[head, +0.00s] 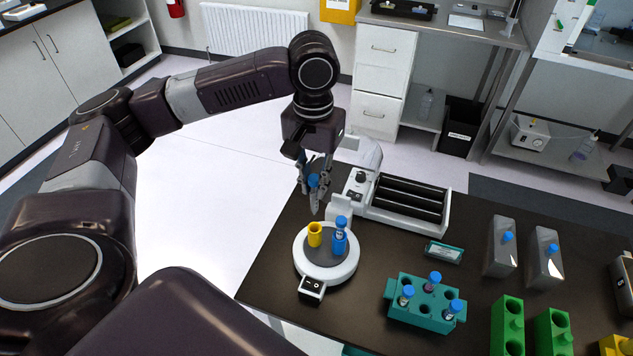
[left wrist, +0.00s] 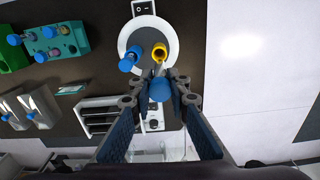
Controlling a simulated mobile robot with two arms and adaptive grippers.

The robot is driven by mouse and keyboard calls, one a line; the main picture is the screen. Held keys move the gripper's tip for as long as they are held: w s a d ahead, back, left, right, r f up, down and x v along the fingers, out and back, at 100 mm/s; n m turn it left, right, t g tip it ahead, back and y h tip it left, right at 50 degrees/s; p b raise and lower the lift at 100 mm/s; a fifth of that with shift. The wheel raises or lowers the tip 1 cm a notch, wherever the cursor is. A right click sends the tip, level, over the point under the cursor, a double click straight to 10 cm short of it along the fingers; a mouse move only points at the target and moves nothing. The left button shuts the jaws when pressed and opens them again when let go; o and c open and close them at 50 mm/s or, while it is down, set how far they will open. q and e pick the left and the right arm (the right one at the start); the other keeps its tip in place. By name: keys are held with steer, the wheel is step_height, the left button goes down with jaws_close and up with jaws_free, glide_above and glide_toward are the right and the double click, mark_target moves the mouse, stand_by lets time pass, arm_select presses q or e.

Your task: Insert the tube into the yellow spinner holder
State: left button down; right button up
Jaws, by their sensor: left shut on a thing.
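My left gripper (head: 314,186) is shut on a tube with a blue cap (head: 313,180). The tube hangs with its tip down, above and apart from the spinner. The yellow spinner holder (head: 315,235) is an open cup on the left of the round white spinner (head: 325,272). In the left wrist view, the blue cap (left wrist: 161,90) sits between the fingers and the yellow holder (left wrist: 160,51) lies just beyond the tube's tip, its opening showing. A blue holder (head: 339,245) beside it bears another blue-capped tube.
A roller device (head: 408,203) stands behind the spinner. A teal rack (head: 425,305) with several capped tubes is to the right. Green blocks (head: 508,325) and grey holders (head: 499,247) stand farther right. A small teal box (head: 443,252) lies between. The floor at left is free.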

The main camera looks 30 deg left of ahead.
mark_target(315, 196)
arm_select(q)
steer(key=shift+s+d+r, duration=0.1)
steer(key=shift+s+d, duration=0.05)
steer(key=shift+d, duration=0.05)
steer(key=shift+a+r+p, duration=0.1)
steer(key=shift+a+p, duration=0.1)
steer(key=shift+p, duration=0.95)
step_height(315, 196, down, 2)
steer(key=shift+f+b, duration=0.25)
steer(key=shift+b, duration=0.1)
steer(key=shift+d+f, duration=0.1)
steer(key=shift+f, duration=1)
arm_select(e)
steer(key=shift+w+a+r, duration=0.1)
steer(key=shift+a+r, duration=0.1)
steer(key=shift+r, duration=0.6)
steer(key=shift+d, duration=0.3)
arm_select(q)
steer(key=shift+f, duration=0.4)
arm_select(e)
steer(key=shift+d+r, duration=0.15)
steer(key=shift+d, duration=0.05)
